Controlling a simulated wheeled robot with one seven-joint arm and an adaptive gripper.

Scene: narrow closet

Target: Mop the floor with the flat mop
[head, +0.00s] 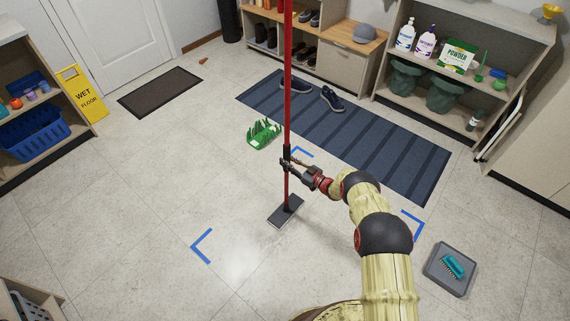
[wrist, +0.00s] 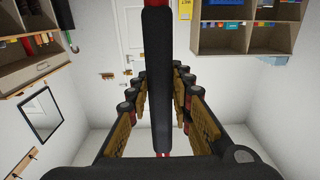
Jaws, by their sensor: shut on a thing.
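The flat mop has a long red pole (head: 288,85) standing nearly upright and a dark flat head (head: 285,212) that appears to rest on the floor. My gripper (head: 289,163) is shut on the black grip section of the mop's pole, low above the head. In the wrist view the black grip (wrist: 157,80) runs up between my gripper's fingers (wrist: 158,100). Blue corner marks on the floor (head: 202,246) lie around the mop head; one is at the front left, one near the pole and one (head: 413,225) at the right.
A striped blue mat (head: 350,140) with dark shoes lies behind. A grey tray (head: 442,277) with a teal brush (head: 453,265) is at right. A yellow wet-floor sign (head: 84,92) stands left.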

